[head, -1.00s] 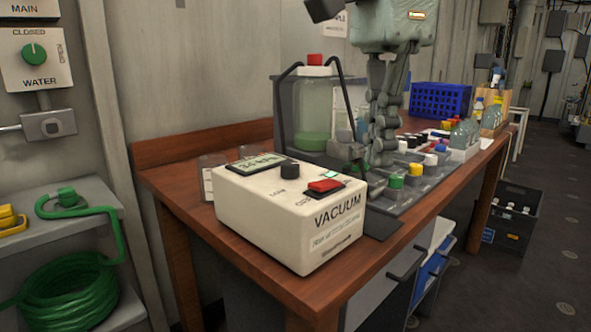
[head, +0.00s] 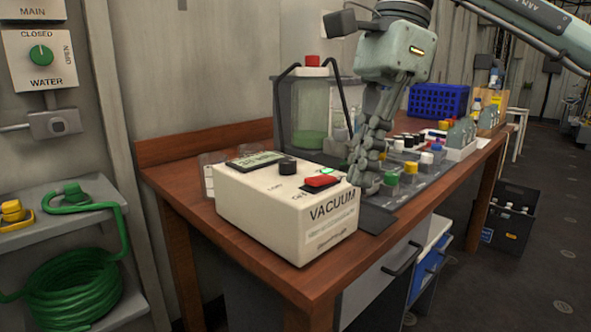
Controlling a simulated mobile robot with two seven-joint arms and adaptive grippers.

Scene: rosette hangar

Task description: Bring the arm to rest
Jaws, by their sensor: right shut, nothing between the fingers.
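My right gripper (head: 364,182) hangs down from its arm, which comes in from the upper right. Its fingers are shut and empty. The tips are just right of the cream vacuum box (head: 285,215), in front of the grey rack. I cannot tell whether they touch anything. The box carries a red switch (head: 321,181), a small green light, a black knob (head: 288,166) and a display (head: 257,160). My left gripper is not in view.
The wooden bench (head: 180,180) also holds a clear vessel with green liquid (head: 309,138), a grey rack with coloured caps (head: 411,168), glass bottles and a blue crate (head: 438,101). A black crate (head: 508,220) stands on the floor. The aisle on the right looks clear.

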